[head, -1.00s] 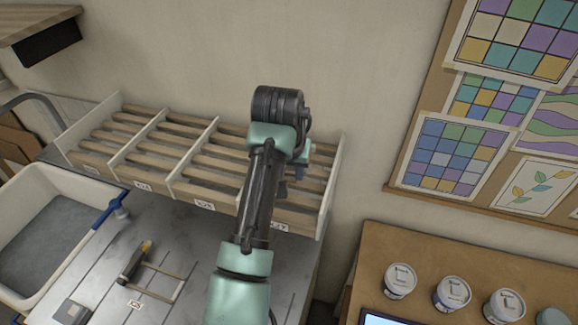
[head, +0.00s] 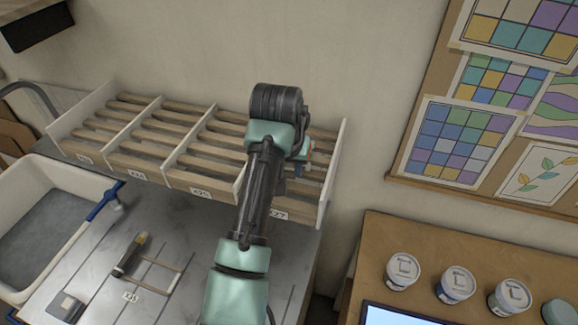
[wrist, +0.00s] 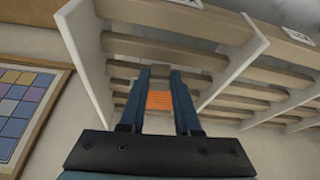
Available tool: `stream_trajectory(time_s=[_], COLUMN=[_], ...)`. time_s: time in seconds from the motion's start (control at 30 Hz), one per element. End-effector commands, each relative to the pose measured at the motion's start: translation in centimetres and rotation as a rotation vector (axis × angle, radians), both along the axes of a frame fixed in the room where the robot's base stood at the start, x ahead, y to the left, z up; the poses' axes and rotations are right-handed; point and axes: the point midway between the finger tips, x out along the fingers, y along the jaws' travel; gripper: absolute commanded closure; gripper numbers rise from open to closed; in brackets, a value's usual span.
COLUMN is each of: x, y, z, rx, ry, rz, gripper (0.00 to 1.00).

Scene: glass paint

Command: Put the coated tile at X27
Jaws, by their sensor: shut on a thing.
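The drying rack (head: 233,202) has several slatted bays; its rightmost bay carries the X27 label (head: 277,216). My gripper (wrist: 158,75) shows in the wrist view with its blue fingers shut on an orange tile (wrist: 158,101). The fingers and tile are over the slats of a bay beside the rack's end wall (wrist: 88,50), which matches the X27 bay. Whether the tile touches the slats I cannot tell.
A white divider (wrist: 235,60) bounds the bay on its other side. The other bays look empty. Paint tubs (head: 402,270) stand on a wooden table at right.

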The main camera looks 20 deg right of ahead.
Motion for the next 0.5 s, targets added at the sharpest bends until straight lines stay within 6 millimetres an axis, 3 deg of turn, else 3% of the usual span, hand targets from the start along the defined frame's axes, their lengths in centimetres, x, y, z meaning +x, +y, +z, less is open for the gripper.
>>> stream_trajectory(time_s=[0.5], x=[-0.01], y=[-0.02], z=[-0.66], rx=[-0.001], ry=[0.0], rz=[0.0], gripper=[1.0])
